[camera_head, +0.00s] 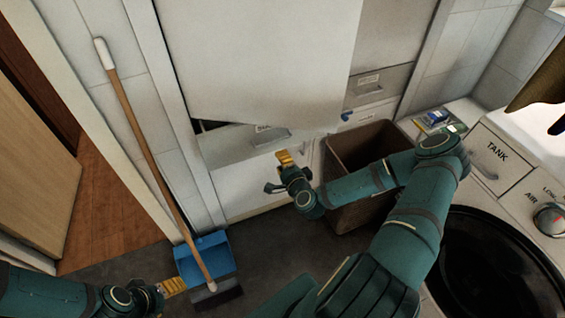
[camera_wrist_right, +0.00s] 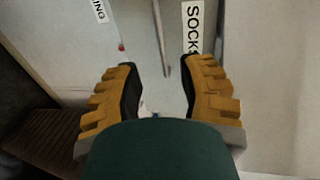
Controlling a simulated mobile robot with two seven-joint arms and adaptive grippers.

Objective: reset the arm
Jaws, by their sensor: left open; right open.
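My right arm reaches across the head view from the lower right. Its gripper (camera_head: 284,159) is in front of the labelled drawers, beside the brown bin. In the right wrist view the yellow, dark-padded fingers of the right gripper (camera_wrist_right: 160,66) are spread apart with nothing between them. A drawer front with a thin handle (camera_wrist_right: 161,40) and a "SOCKS" label (camera_wrist_right: 193,27) is beyond the fingertips; I cannot tell if they touch it. My left gripper (camera_head: 172,287) is low at the left, near the blue dustpan, its yellow fingers open with nothing visible in them.
A blue dustpan (camera_head: 205,257) and a long-handled broom (camera_head: 140,130) stand left of the drawers. A white cabinet door (camera_head: 260,60) hangs above the right gripper. A brown bin (camera_head: 345,160) and a washing machine (camera_head: 500,155) are at the right. Dark floor shows between.

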